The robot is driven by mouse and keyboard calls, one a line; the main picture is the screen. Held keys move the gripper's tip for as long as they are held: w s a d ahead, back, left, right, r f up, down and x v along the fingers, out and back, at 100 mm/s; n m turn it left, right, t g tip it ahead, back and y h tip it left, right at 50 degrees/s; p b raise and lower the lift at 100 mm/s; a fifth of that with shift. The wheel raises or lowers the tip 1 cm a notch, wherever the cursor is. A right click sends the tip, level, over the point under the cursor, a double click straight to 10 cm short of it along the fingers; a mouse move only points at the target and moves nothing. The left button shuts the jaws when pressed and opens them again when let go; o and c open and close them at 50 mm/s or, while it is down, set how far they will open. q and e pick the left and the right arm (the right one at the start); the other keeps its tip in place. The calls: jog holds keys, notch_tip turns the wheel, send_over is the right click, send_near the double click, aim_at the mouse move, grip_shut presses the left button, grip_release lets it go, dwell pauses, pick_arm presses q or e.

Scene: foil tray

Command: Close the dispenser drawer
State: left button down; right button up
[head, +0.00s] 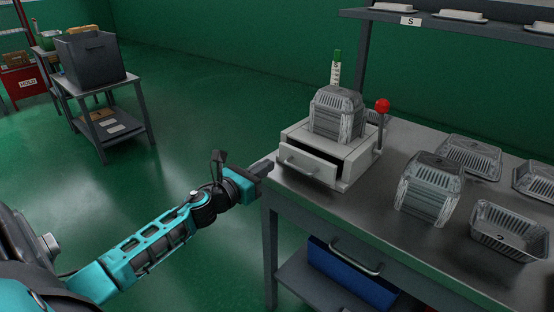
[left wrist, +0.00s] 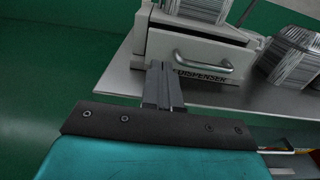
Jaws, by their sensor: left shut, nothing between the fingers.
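The dispenser (head: 352,160) is a light grey box on the metal table, with a stack of foil trays (head: 338,114) on top and a red-knobbed lever (head: 382,106) at its right side. Its drawer (head: 309,165) stands partly open toward me, with a dark gap above its front and a bar handle. In the left wrist view the drawer front (left wrist: 195,50) shows its handle and a DISPENSER label. My left gripper (head: 266,167) is shut and empty, at the table edge just left of the drawer front. In the wrist view its fingertips (left wrist: 160,72) overlap the drawer's lower left corner; contact is unclear. My right gripper is out of view.
More foil trays, stacked (head: 430,188) and loose (head: 508,230), lie right of the dispenser. A shelf marked S (head: 460,27) rises behind. A cart with a grey bin (head: 92,60) stands far left; the green floor between is clear.

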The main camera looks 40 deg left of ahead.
aim_at(285, 154)
pick_arm(q)
jog(key=w, duration=0.4)
jog(key=shift+w+d, duration=0.2)
jog(key=shift+w, duration=0.25)
